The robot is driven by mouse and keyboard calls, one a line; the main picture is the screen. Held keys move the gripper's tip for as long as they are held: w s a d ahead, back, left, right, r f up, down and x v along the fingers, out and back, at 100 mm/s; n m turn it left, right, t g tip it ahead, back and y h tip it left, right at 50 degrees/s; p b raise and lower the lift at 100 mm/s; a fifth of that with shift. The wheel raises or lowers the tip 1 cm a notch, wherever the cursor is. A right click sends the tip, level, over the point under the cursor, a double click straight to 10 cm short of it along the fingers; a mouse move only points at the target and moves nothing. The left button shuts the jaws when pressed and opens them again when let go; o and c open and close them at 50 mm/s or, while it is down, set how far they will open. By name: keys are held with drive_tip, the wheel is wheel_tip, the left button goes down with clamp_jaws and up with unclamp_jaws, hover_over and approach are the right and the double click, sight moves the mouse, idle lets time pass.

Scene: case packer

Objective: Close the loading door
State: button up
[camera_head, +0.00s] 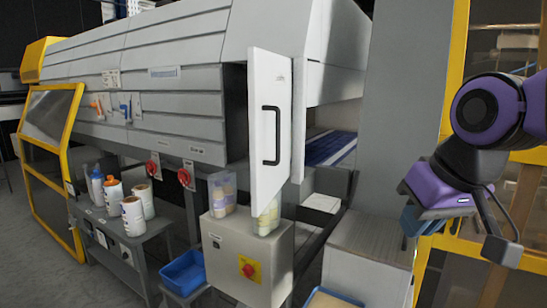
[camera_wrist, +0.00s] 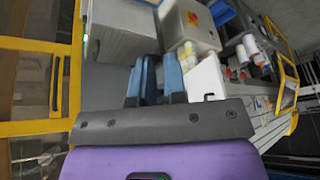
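The loading door (camera_head: 268,130) is a white panel with a black bar handle (camera_head: 271,135). My gripper (camera_head: 418,224) is at the right in the head view, well apart from the door and handle. Its blue fingers (camera_wrist: 160,65) look parted by a narrow gap with nothing between them.
A grey control box (camera_head: 250,262) with a red-and-yellow button stands below the door. A side table (camera_head: 165,222) at the left holds several bottles. A grey cabinet (camera_head: 368,258) and a yellow frame (camera_head: 455,60) stand near my arm.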

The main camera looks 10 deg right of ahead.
drive_tip(key=w+a+f+m+g+y, duration=0.1)
drive_tip(key=w, duration=0.1)
drive_tip(key=w+a+f+m+g+y, duration=0.1)
drive_tip(key=w+a+m+y, duration=0.1)
drive_tip(key=w+a+f+m+g+y, duration=0.1)
drive_tip(key=w+a+m, duration=0.1)
drive_tip(key=w, duration=0.1)
drive_tip(key=shift+a+g+y, duration=0.25)
drive_tip(key=shift+g+y, duration=0.05)
drive_tip(key=shift+y, duration=0.1)
clamp_jaws()
drive_tip(key=m+t+y, duration=0.8)
drive_tip(key=m+y, duration=0.2)
drive_tip(key=m, duration=0.9)
approach(260, 191)
drive_tip(key=x, duration=0.7)
drive_tip(key=shift+w+a, duration=0.1)
drive_tip(key=shift+a, duration=0.2)
